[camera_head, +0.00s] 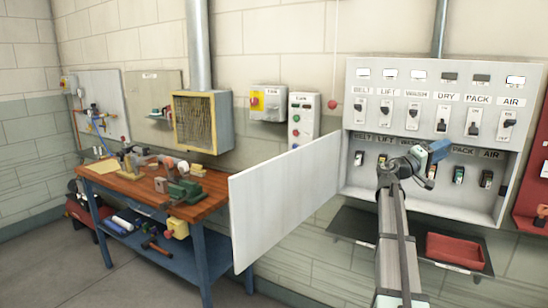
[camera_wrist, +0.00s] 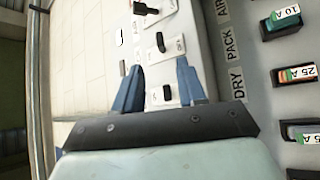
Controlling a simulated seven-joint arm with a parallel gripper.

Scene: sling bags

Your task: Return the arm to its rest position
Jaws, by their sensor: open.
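My arm (camera_head: 392,245) rises from the bottom of the head view to the white switch cabinet (camera_head: 350,95) on the wall. My gripper (camera_head: 432,157) is in front of the cabinet's lower bay and hides its DRY label. In the wrist view my gripper (camera_wrist: 158,88) has its two blue fingers spread, with nothing held between them. The switch panel shows beyond the fingers. Several fuses sit along the right of that view, including one marked 10 A (camera_wrist: 282,18) and one marked 25 A (camera_wrist: 295,74).
The cabinet's white door (camera_head: 285,200) stands open to the left. A dark shelf (camera_head: 355,228) with a red tray (camera_head: 455,250) is below the cabinet. A wooden workbench (camera_head: 205,205) with tools stands at the left. Grey floor (camera_head: 50,270) shows at the lower left.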

